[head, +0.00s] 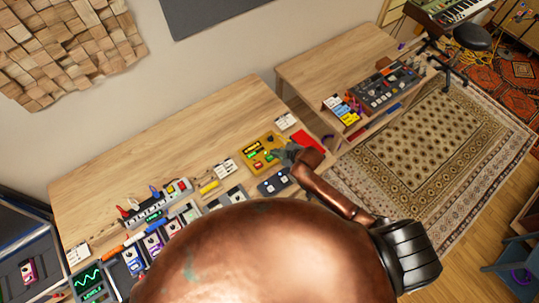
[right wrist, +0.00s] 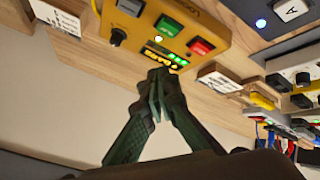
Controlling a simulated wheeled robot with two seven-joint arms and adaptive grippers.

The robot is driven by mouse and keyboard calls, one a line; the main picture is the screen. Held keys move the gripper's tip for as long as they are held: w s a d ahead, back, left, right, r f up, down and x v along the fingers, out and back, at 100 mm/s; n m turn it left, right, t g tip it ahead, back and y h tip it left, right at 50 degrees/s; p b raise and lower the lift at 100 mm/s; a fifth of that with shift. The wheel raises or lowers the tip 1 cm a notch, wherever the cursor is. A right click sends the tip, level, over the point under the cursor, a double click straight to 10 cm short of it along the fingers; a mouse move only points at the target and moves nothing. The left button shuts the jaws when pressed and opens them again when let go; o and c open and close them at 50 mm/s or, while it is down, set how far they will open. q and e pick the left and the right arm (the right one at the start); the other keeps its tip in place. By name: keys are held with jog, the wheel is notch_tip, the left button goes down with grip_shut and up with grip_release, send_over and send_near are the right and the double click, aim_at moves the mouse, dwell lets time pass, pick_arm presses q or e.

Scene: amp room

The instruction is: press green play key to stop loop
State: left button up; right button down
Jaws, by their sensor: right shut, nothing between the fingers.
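The yellow loop pedal (head: 257,146) lies on the wooden table in the head view, and it fills the top of the right wrist view (right wrist: 146,38). It carries a green key (right wrist: 168,25), a red key (right wrist: 201,47), a dark knob (right wrist: 117,37) and a lit row of green and yellow lights (right wrist: 163,55). My right gripper (right wrist: 160,76) is shut and empty, its fingertips by the pedal's edge nearest the lit row, short of the green key in the picture. In the head view the right gripper (head: 281,155) is at the pedal's right side. My left gripper is out of view.
A dark blue pedal (head: 274,182) sits just below the yellow one. A red item (head: 309,141) and white label cards (head: 286,121) are close by. Several other pedals line the table's front edge. A second table (head: 330,70) holds a grey mixer-like unit (head: 385,87). The table's back is clear.

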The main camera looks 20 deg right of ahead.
jog(key=w+r+n, duration=0.1)
jog(key=w+a+r+n, duration=0.1)
jog(key=w, duration=0.1)
jog(key=shift+y, duration=0.3)
jog(key=shift+f, duration=0.15)
jog(key=b, duration=0.7)
send_over(271, 158)
notch_tip(271, 158, down, 7)
jog(key=shift+s+a+f, duration=0.1)
jog(key=shift+s, duration=0.05)
jog(key=shift+f+b, duration=0.35)
jog(key=shift+f, duration=0.3)
jog(key=shift+f, duration=0.1)
jog(key=shift+f, duration=0.3)
